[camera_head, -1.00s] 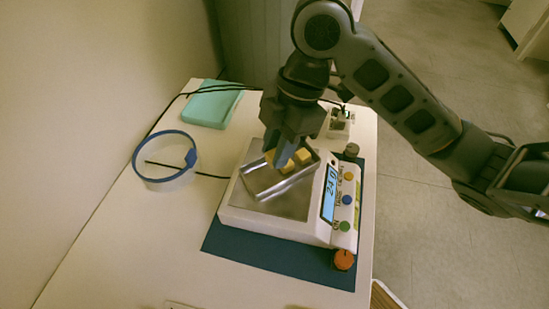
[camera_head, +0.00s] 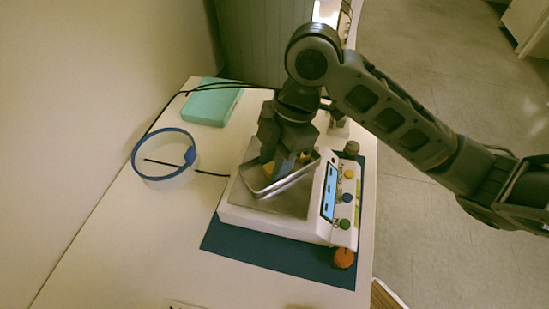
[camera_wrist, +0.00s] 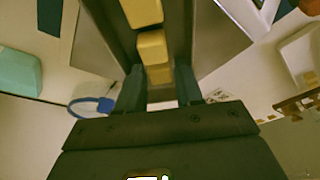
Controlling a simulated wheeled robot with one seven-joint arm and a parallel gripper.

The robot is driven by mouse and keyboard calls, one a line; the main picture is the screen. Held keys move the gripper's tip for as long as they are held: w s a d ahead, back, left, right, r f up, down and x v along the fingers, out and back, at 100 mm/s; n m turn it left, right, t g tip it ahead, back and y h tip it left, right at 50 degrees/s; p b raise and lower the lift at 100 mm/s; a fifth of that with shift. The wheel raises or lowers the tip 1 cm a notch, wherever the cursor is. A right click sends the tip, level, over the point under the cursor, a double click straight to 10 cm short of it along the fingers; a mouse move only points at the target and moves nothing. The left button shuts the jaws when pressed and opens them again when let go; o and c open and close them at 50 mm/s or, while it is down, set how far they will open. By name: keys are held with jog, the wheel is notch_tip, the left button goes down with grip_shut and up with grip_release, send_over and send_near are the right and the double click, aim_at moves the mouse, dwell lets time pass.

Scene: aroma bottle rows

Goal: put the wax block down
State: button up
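In the wrist view, my gripper (camera_wrist: 161,85) has its two fingers close on either side of a yellow wax block (camera_wrist: 160,74), with no clear gap. In the head view my gripper (camera_head: 270,168) reaches down into a tilted metal tray (camera_head: 264,190) on the white scale (camera_head: 262,214). The held block is mostly hidden there by the fingers. The wrist view shows the inside of the tray (camera_wrist: 108,25) with two more yellow blocks, a nearer one (camera_wrist: 152,46) and another (camera_wrist: 142,12), in line with the held one. Whether the held block touches the tray floor cannot be told.
The scale's display (camera_head: 329,192) shows dashes. Black cables cross behind.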

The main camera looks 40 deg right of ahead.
jog(key=shift+r, duration=0.15)
jog(key=p+v, duration=0.1)
jog(key=v, duration=1.1)
